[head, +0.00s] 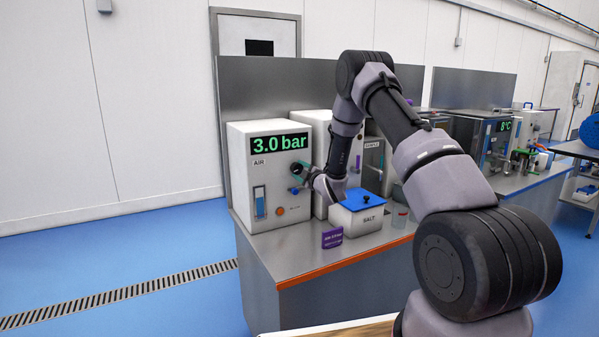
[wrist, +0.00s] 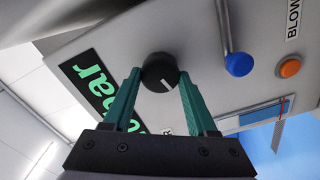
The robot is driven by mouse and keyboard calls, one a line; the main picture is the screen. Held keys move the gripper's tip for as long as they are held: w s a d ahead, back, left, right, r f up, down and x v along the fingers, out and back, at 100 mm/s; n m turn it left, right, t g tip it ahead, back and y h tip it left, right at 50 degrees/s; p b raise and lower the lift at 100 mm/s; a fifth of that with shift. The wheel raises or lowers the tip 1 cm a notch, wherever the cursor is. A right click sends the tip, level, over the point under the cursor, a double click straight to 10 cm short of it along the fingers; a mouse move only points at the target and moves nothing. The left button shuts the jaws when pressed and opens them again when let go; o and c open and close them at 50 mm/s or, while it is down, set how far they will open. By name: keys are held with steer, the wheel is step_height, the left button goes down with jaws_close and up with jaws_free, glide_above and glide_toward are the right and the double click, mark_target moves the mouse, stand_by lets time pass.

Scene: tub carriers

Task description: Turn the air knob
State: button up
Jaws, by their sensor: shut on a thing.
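The air unit (head: 241,200) is a white box labelled AIR on the steel bench at the left. Its green display (head: 279,144) reads 3.0 bar. The round black air knob (wrist: 160,72) with a white pointer line sits on its front panel. My gripper (wrist: 159,78) is shut on the knob, with one teal finger on each side.
A lever with a blue ball (wrist: 239,64) and an orange button (wrist: 289,67) are close beside the knob. A SALT tub (head: 357,222) with a blue lid stands under my forearm. A purple card (head: 332,239) is at the bench's front.

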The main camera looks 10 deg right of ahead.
steer(key=o, duration=1.4)
steer(key=shift+c, duration=0.2)
steer(key=v, duration=1)
steer(key=shift+s, duration=0.4)
steer(key=shift+d+r, duration=0.1)
steer(key=shift+d, duration=0.05)
